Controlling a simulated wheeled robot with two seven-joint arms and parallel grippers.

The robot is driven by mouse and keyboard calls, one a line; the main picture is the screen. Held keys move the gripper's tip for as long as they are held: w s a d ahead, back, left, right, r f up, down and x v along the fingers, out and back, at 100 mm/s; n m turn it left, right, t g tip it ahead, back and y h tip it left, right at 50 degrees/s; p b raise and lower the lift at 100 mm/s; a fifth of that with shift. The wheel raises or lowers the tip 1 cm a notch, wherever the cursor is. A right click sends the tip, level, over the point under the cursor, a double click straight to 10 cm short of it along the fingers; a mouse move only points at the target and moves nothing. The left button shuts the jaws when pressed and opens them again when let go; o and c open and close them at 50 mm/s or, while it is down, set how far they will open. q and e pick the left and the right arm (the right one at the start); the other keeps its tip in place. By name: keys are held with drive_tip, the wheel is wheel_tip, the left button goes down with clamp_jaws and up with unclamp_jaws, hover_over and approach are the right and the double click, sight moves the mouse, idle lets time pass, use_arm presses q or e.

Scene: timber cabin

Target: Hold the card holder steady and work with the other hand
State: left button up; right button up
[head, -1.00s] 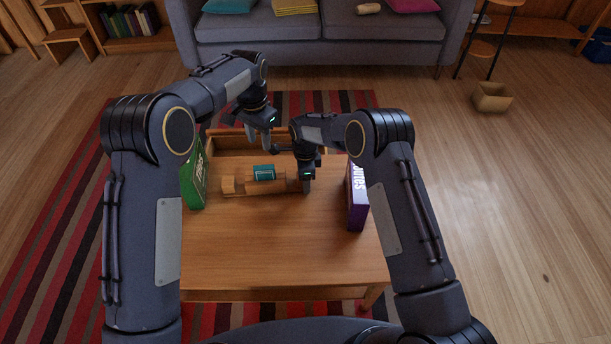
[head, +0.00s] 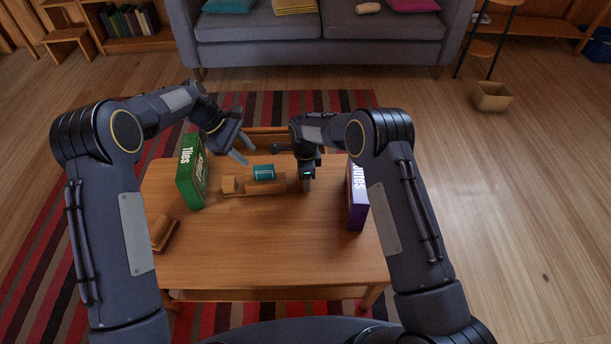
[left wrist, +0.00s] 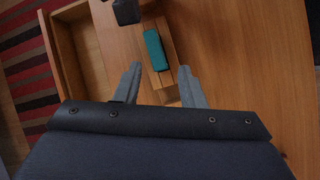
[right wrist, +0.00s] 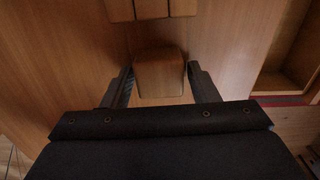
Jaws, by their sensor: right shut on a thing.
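The wooden card holder (head: 277,187) lies on the low table, with a teal pack (head: 264,172) on it and a small wooden block (head: 228,184) at its left end. My right gripper (head: 307,186) is shut on the holder's right end. In the right wrist view, the wooden end (right wrist: 160,78) sits between its fingers. My left gripper (head: 241,152) is open and empty, above and behind the holder's left part. The teal pack also shows beyond its fingers in the left wrist view (left wrist: 155,48). The holder's right end is partly hidden by my right gripper.
A green box (head: 190,177) stands left of the holder and a purple box (head: 356,196) right of it. An open drawer (left wrist: 68,50) juts out at the table's far side. A wooden piece (head: 161,232) lies at the table's left. The front middle is clear.

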sight(261, 167)
use_arm(q)
drive_tip(key=shift+w+d+f+n+t+h, duration=0.15)
drive_tip(key=shift+d+f+n, duration=0.6)
drive_tip(key=shift+f, duration=0.55)
drive_tip(key=shift+s+d+f+n+t+h, duration=0.15)
drive_tip(key=shift+d+f+n, duration=0.4)
drive_tip(key=shift+f+n, duration=0.6)
drive_tip(key=shift+w+d+f+n+h, duration=0.2)
drive_tip(key=shift+d+f+n, duration=0.45)
drive_tip(key=shift+f, duration=0.85)
clamp_jaws()
